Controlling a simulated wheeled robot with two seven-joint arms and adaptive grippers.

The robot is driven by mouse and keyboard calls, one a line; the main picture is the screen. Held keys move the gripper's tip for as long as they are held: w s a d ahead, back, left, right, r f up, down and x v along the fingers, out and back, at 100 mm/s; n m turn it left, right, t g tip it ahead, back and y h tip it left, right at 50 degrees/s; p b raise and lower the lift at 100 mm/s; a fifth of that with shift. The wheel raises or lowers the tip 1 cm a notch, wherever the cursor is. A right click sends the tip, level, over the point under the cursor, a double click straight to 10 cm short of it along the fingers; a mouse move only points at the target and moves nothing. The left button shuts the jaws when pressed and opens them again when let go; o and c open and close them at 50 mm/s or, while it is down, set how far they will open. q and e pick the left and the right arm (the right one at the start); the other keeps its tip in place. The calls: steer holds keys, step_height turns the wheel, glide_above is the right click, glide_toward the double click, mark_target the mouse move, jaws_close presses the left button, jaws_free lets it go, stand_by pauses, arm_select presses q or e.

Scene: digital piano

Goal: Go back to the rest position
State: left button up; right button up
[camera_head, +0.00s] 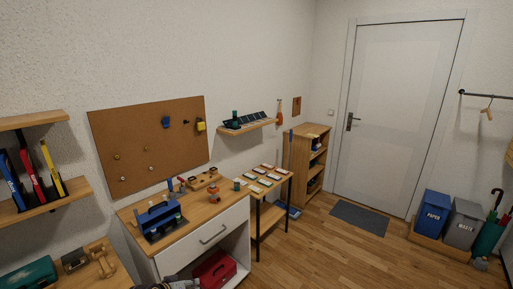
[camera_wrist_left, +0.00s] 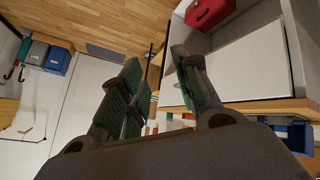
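My left gripper (camera_wrist_left: 157,66) shows in the left wrist view with its green-padded fingers spread apart and nothing between them. In that view it hangs in front of the white cabinet (camera_wrist_left: 245,65), with floor and door behind. In the head view, a small grey and dark part at the bottom edge, in front of the cabinet (camera_head: 215,238), may be the tip of this gripper. My right gripper is in neither view. No digital piano shows.
A blue tool caddy (camera_head: 158,218) stands on the cabinet top. A red box (camera_head: 215,270) sits in the open lower compartment. A narrow table (camera_head: 268,205) with several small cards stands beside it, then a wooden shelf unit (camera_head: 298,160).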

arm_select(q)
steer(key=s+d+r+m+g+y, duration=0.1)
steer(key=s+r+m+g+y, duration=0.15)
steer(key=s, duration=1.05)
steer(key=s+d+r+m+g+y, duration=0.1)
steer(key=s+r+g, duration=0.15)
steer(key=s, duration=1.05)
step_height(320, 180, down, 32)
steer(key=s, duration=0.2)
steer(key=s+a+f+g, duration=0.1)
steer(key=s+a+f, duration=0.1)
steer(key=s+f, duration=0.8)
steer(key=s+a+f+g, duration=0.1)
steer(key=s+a+f, duration=0.1)
steer(key=s+f, duration=0.8)
steer(key=s, duration=0.2)
steer(key=shift+s, duration=0.3)
